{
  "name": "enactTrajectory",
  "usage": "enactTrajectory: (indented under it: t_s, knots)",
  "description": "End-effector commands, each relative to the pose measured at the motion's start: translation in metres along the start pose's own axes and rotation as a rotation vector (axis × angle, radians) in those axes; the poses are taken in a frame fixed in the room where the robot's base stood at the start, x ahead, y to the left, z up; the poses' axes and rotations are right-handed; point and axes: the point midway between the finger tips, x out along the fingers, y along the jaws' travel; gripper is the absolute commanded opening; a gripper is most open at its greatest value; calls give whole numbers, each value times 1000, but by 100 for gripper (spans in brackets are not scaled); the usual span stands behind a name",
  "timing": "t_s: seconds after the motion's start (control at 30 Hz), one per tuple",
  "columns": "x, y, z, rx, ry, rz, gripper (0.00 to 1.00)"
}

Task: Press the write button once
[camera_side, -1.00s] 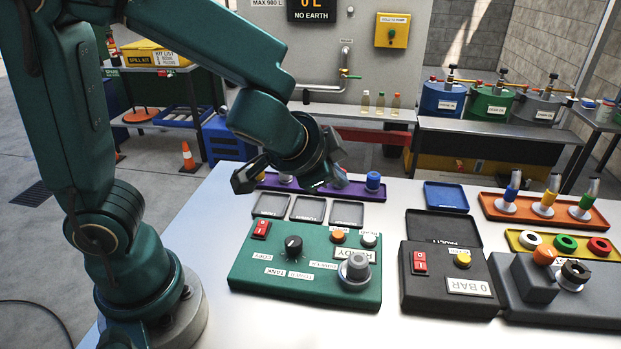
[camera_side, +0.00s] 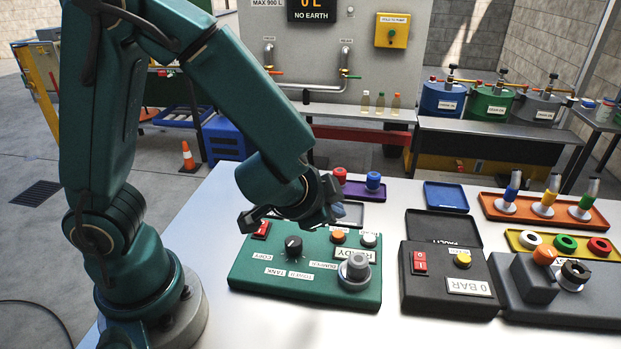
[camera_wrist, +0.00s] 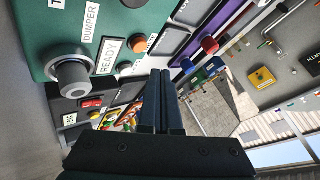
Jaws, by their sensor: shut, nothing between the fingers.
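The green control box (camera_side: 255,270) lies on the table. It carries a red rocker switch (camera_side: 262,230), a black knob (camera_side: 293,246), an orange button (camera_side: 338,237), a pale button (camera_side: 369,240) and a large grey round fitting (camera_side: 356,268). A small display reads READY (camera_wrist: 107,54). I cannot read which button is marked write. My gripper (camera_side: 338,211) is shut and empty, above the back edge of the green box, just behind the orange button. In the wrist view, its fingers (camera_wrist: 161,76) are together, below and right of the orange button (camera_wrist: 138,44).
Shallow trays and a purple tray (camera_side: 352,189) with red and blue buttons sit behind the green box. A black box (camera_side: 415,297) and a dark grey unit (camera_side: 590,312) stand to the right. White table at the front is bare.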

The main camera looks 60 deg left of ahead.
Motion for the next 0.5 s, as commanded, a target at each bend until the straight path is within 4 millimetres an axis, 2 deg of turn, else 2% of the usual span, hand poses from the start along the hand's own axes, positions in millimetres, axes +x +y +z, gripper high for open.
enactTrajectory:
  t_s: [0.2, 0.5]
  knots:
    - [12, 9, 9, 3, -3, -1, 0]
    - [16, 12, 12, -3, 1, 0, 0]
